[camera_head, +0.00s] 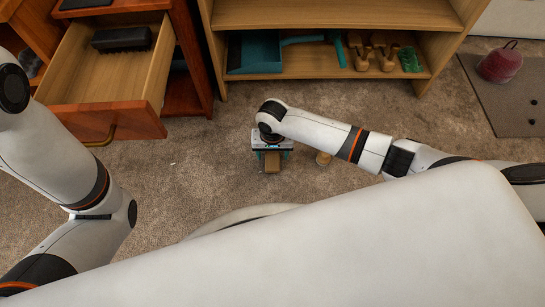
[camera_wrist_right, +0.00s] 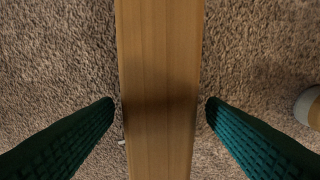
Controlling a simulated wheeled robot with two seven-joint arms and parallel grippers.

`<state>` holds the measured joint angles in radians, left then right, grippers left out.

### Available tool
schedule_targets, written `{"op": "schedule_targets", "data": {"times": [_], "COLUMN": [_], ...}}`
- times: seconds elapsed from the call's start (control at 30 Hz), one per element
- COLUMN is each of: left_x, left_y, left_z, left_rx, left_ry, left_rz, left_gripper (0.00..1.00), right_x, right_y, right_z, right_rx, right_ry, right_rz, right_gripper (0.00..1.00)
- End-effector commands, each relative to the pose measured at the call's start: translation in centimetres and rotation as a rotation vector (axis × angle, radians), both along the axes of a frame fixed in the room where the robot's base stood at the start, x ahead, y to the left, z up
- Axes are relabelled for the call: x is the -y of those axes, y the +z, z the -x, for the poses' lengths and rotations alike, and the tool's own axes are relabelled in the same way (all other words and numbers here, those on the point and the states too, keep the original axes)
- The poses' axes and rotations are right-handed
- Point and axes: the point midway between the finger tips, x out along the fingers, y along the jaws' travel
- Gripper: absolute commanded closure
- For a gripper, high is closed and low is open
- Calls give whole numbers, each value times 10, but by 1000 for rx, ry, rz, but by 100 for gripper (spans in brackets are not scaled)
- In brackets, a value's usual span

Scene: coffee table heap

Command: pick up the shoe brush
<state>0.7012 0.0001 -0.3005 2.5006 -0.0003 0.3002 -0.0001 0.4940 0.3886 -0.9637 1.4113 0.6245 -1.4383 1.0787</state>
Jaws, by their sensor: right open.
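A long, plain wooden piece (camera_wrist_right: 158,60), which looks like the back of the shoe brush, runs up and down the middle of the right wrist view. In the head view its brown end (camera_head: 272,162) shows low over the carpet under my right gripper (camera_head: 271,155). My right gripper (camera_wrist_right: 160,105) is open, with one teal ribbed finger on each side of the wood and a narrow gap at each tip. Any bristles are hidden beneath the wood, so I cannot confirm it is the brush. My left gripper is out of view.
A small tan round object (camera_head: 323,158) stands on the carpet to the right. An open drawer (camera_head: 85,118) at left holds a dark block (camera_head: 122,38). The shelf (camera_head: 330,72) behind holds a teal dustpan (camera_head: 258,54) and wooden pieces. A red pouch (camera_head: 500,65) lies on a mat (camera_head: 500,100).

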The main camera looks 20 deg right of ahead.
Motion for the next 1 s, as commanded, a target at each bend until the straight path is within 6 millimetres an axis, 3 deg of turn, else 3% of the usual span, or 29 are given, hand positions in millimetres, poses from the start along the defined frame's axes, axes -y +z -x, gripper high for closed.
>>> {"op": "schedule_targets", "data": {"times": [0.03,0.3,0.6,0.87,1.0], "left_x": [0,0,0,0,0], "left_y": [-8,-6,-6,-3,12], "left_z": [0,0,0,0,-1], "left_rx": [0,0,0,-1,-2], "left_ry": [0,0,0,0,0], "left_rz": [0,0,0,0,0], "left_gripper": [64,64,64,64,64], "right_x": [0,0,0,0,0], "right_y": [-7,-5,-5,-2,13], "right_z": [-1,-1,-1,-1,0], "right_rx": [2,1,1,1,1], "right_ry": [0,-1,-1,-1,-1], "right_rz": [1,-1,0,-1,-1], "right_gripper": [35,36,85,85,85]}}
